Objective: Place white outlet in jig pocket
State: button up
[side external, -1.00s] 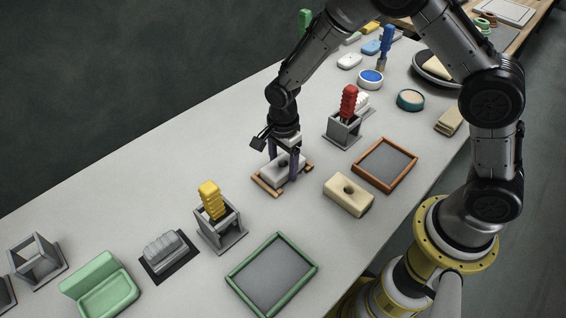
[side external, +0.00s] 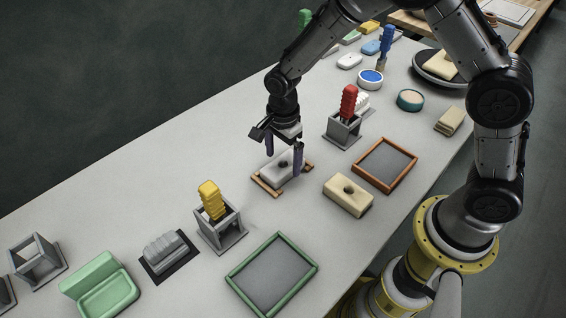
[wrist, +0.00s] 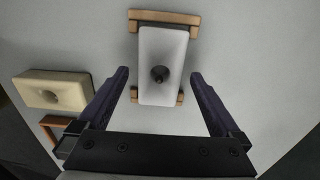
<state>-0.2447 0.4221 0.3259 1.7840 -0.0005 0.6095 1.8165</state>
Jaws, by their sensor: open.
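The white outlet (side external: 272,172) is a pale block with a dark round hole. It sits between the wooden rails of the jig (side external: 266,189), and the rails show at both its ends. In the wrist view the outlet (wrist: 162,48) lies lengthwise, with the far jig rail (wrist: 140,15) behind it. It looks level there, but I cannot tell if it is fully seated. My gripper (side external: 284,160) is open and empty above the outlet, with one finger to each side and apart from it. Its fingers also show in the wrist view (wrist: 160,76).
A cream block with a hole (side external: 348,194) and a brown-framed tray (side external: 412,176) lie to the right. A grey holder with a red brush (side external: 347,106) stands behind, and one with a yellow brush (side external: 213,205) stands at front left. The green-framed tray (side external: 240,291) is in front.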

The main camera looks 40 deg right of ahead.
notch_tip(320, 180, up, 10)
jog(key=shift+f, duration=0.2)
jog(key=s+d+r+n+t, duration=0.2)
jog(key=s+d+r+n, duration=0.3)
jog(key=s+r+n, duration=0.4)
jog(key=s+d+r+n+t, duration=0.1)
jog(key=s+d+r+n, duration=0.1)
jog(key=s+n, duration=0.2)
jog(key=s+d+r+n+t, duration=0.2)
jog(key=s+n, duration=0.3)
jog(key=s, duration=0.5)
jog(key=shift+s+d+r+t, duration=0.15)
jog(key=shift+s+d+t, duration=0.15)
jog(key=shift+d, duration=0.2)
